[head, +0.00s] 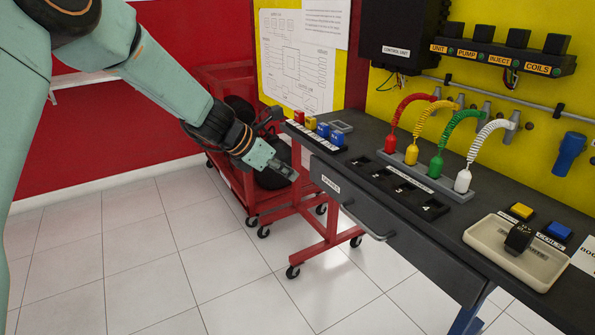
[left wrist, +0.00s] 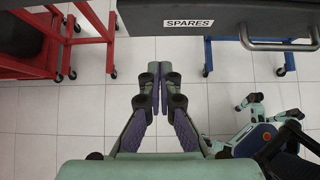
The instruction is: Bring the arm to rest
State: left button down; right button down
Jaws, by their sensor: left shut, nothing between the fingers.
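My left arm comes in from the upper left in the head view. Its gripper (head: 284,172) hangs over the floor, left of the workbench's front edge, with a red wheeled stand behind it. In the left wrist view the two fingers of the left gripper (left wrist: 160,72) meet at their tips, with nothing between them. The tiled floor shows beneath them. The bench drawer marked SPARES (left wrist: 187,22) is beyond the fingertips and apart from them. My right gripper does not show clearly in either view.
The dark workbench (head: 440,262) holds coloured plugs on coiled cords, numbered sockets and a beige tray (head: 486,232) with a black part in it. A drawer handle (head: 366,225) sticks out from its front. The red stand (head: 300,231) is close behind my left gripper.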

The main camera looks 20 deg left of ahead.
pick_arm(q)
jog(key=p+v, duration=0.3)
jog(key=v, duration=0.3)
